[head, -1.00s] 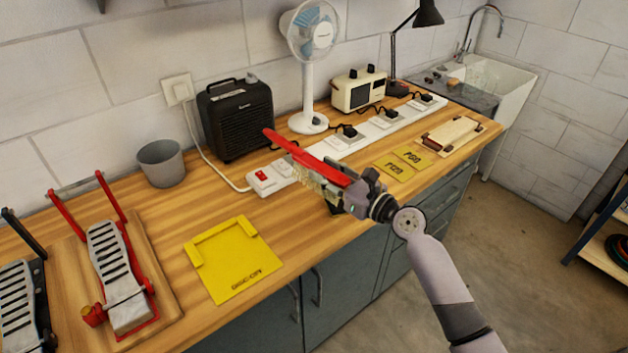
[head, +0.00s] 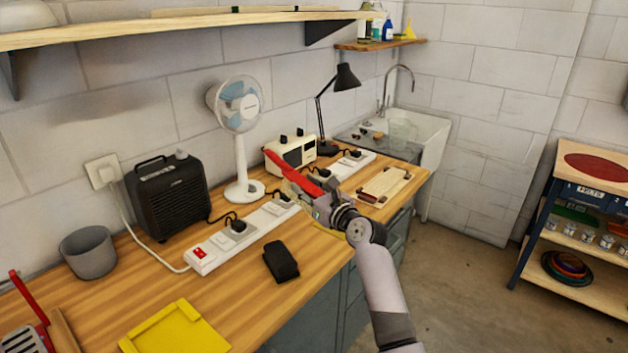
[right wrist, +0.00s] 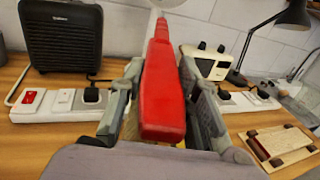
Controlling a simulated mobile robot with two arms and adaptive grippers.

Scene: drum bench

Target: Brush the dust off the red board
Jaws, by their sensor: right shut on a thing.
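My right gripper (head: 322,200) is shut on a red brush (head: 304,183) above the bench, near the power strip. The right wrist view shows the long red handle (right wrist: 163,90) between the two fingers; pale bristles show only faintly. A pale wooden board (head: 384,185) with dark red end pieces lies on the bench to the right of the gripper, apart from the brush; it also shows in the right wrist view (right wrist: 280,143). My left gripper is not in view.
A white power strip (head: 200,262) with plugs runs along the bench. Behind it stand a black heater (head: 168,198), a fan (head: 240,165) and a cream device (head: 290,154). A black block (head: 281,262) and a yellow tray (head: 175,330) lie in front. A shelf (head: 180,27) hangs above.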

